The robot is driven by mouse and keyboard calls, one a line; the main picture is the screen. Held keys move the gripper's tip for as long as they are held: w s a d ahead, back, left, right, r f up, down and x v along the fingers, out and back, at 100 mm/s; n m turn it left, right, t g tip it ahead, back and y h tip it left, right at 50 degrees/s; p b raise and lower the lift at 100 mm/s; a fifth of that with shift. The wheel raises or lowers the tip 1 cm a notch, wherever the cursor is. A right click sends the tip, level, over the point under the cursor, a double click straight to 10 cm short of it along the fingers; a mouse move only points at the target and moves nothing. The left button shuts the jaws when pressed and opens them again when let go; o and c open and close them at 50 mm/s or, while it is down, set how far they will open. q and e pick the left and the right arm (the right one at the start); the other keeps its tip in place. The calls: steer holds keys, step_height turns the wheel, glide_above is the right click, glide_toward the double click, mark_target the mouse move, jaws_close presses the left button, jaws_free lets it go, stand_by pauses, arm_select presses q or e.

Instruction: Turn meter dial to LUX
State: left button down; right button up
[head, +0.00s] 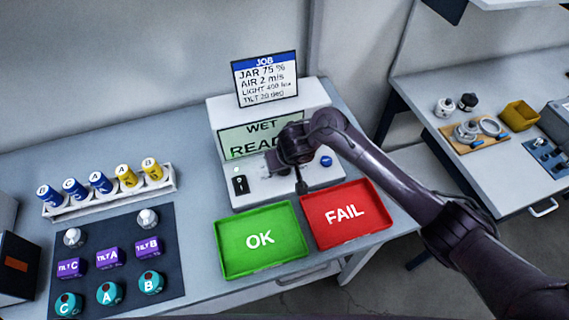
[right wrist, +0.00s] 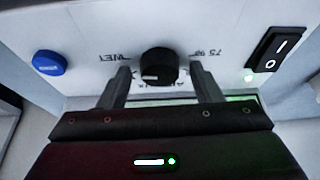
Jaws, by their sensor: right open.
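The meter is a white box (head: 318,98) at the back of the bench in the head view. Its green screen (head: 233,143) reads "WET" and "READ…", with the rest behind my arm. The black dial (right wrist: 158,67) is on its panel in the right wrist view, which shows the panel upside down. A light mark sits on the dial's lower part; the label below it is partly hidden. My right gripper (right wrist: 163,75) is open, one finger on each side of the dial; I cannot tell whether they touch it. My arm hides the dial in the head view. My left gripper is out of view.
A black rocker switch (right wrist: 272,55) and blue button (right wrist: 48,63) flank the dial. The green OK tray (head: 238,273) and red FAIL tray (head: 366,233) lie in front of the meter. A rack of labelled jars (head: 176,180) and a dark mat (head: 128,231) are left.

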steer(key=c, duration=1)
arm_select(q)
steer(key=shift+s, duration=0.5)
